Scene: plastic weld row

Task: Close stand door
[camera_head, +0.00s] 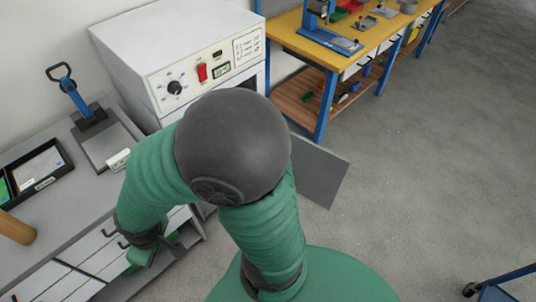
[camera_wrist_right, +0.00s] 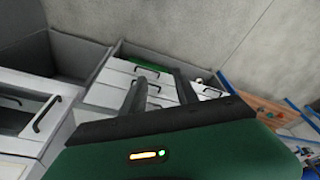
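A white cabinet-like stand (camera_head: 170,50) with a knob, a red switch and a small display is at the upper middle of the head view. A flat grey panel (camera_head: 320,172), seemingly its door swung open, juts out to the right of it, partly hidden behind my arm. My right gripper (camera_wrist_right: 160,82) shows two dark fingers apart in the wrist view, with nothing between them. In the head view my right gripper (camera_head: 145,256) is low at the left, by the drawers, apart from the panel; its fingertips are not clear there. My left gripper is out of view.
A grey workbench (camera_head: 75,222) with white drawers and black handles runs along the left. A blue-handled press (camera_head: 78,100) and a black tray (camera_head: 36,172) stand on it. A yellow-topped bench (camera_head: 285,32) is at the back.

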